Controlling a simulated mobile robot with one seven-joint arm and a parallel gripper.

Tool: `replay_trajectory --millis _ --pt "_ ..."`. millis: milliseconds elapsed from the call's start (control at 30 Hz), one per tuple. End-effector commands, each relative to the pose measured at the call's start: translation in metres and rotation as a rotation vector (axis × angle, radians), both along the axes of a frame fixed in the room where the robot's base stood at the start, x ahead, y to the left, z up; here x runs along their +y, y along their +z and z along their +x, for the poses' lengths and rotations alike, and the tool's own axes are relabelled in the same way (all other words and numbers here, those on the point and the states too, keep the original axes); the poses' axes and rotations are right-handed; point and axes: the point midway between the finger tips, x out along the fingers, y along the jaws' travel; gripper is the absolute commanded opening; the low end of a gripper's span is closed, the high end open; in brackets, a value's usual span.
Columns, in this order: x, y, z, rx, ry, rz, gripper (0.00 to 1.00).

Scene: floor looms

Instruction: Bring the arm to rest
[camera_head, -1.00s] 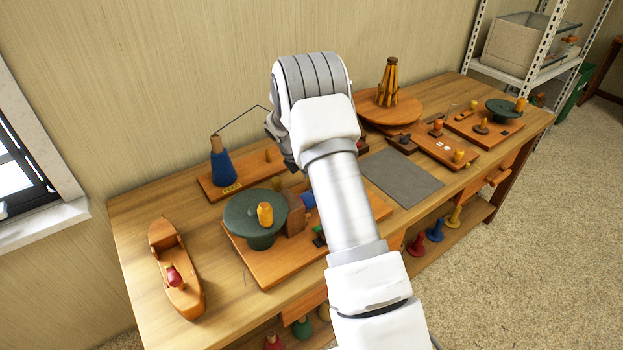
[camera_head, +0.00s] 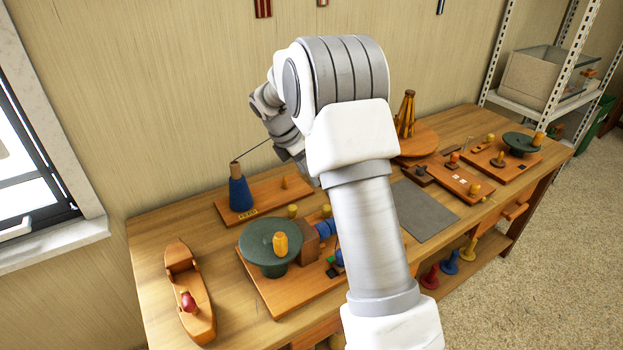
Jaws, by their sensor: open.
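My white and grey arm rises from the bottom of the head view and bends above the workbench (camera_head: 165,328). Its grey wrist end hangs behind the bend, on the left side. My gripper (camera_head: 308,172) is only partly in view there, mostly hidden by my own arm. It is open, and I see nothing held in it. It is above the bench, near the board with the blue cone (camera_head: 240,195); the exact gap cannot be told.
A board with a green turntable (camera_head: 270,245) stands below my arm. A wooden boat-shaped piece (camera_head: 185,280) lies at the left. A grey mat (camera_head: 428,212) and several boards are at the right. A metal shelf (camera_head: 525,105) stands beyond the bench.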

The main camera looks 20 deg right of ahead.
Motion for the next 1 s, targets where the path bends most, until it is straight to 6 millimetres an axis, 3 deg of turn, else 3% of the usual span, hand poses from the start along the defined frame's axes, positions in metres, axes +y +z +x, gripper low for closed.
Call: replay_trajectory --millis 567,767,1000 --pt "0.002 0.008 -0.003 -0.013 -0.017 0.005 0.66" --pt "0.011 0.047 -0.026 -0.101 -0.145 0.046 0.66" --pt "0.027 0.099 -0.072 -0.238 -0.378 0.132 0.66"
